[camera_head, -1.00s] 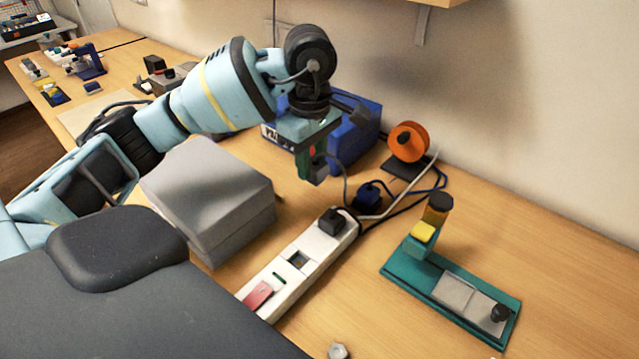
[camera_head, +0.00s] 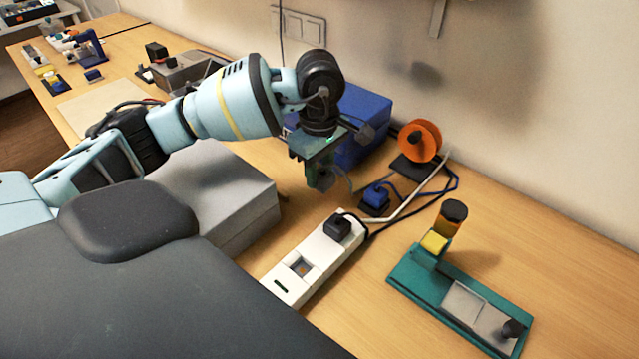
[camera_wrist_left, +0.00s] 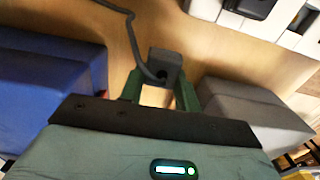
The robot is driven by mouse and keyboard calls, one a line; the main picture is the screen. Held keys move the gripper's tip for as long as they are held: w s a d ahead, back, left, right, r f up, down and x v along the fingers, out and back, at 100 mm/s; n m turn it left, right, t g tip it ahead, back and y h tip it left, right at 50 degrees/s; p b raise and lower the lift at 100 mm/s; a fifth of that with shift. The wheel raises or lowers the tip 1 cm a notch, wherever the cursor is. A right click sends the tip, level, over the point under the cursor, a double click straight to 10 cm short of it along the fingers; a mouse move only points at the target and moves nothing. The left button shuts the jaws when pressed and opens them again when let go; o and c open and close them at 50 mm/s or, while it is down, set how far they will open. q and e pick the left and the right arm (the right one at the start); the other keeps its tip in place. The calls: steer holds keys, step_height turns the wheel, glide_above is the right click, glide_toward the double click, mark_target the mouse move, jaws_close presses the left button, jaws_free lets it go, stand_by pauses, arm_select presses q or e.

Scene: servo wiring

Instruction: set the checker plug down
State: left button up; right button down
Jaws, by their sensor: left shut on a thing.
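The checker plug (camera_wrist_left: 165,66) is a dark grey block with a dark cable. In the left wrist view it sits between the green fingers of my left gripper (camera_wrist_left: 160,92), which is shut on it. In the head view my left gripper (camera_head: 320,181) points down between the blue box and the grey box, behind the far end of the white power strip. The plug is mostly hidden by the fingers there, and I cannot tell whether it touches the table. My right gripper is not in view.
A white power strip (camera_head: 303,268) holds a black plug (camera_head: 338,227). A blue box (camera_head: 362,128) stands behind the gripper, a grey box (camera_head: 232,196) to its left. A small blue block (camera_head: 376,196), an orange reel (camera_head: 420,141) and a teal fixture (camera_head: 408,283) stand to the right. Cables cross between.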

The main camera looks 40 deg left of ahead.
mark_target(319, 184)
arm_select(q)
steer(key=shift+f, duration=2.2)
steer(key=o, duration=1)
steer(key=shift+c, duration=0.2)
steer(key=shift+r, duration=0.15)
step_height(319, 184, up, 12)
steer(key=shift+r, duration=0.1)
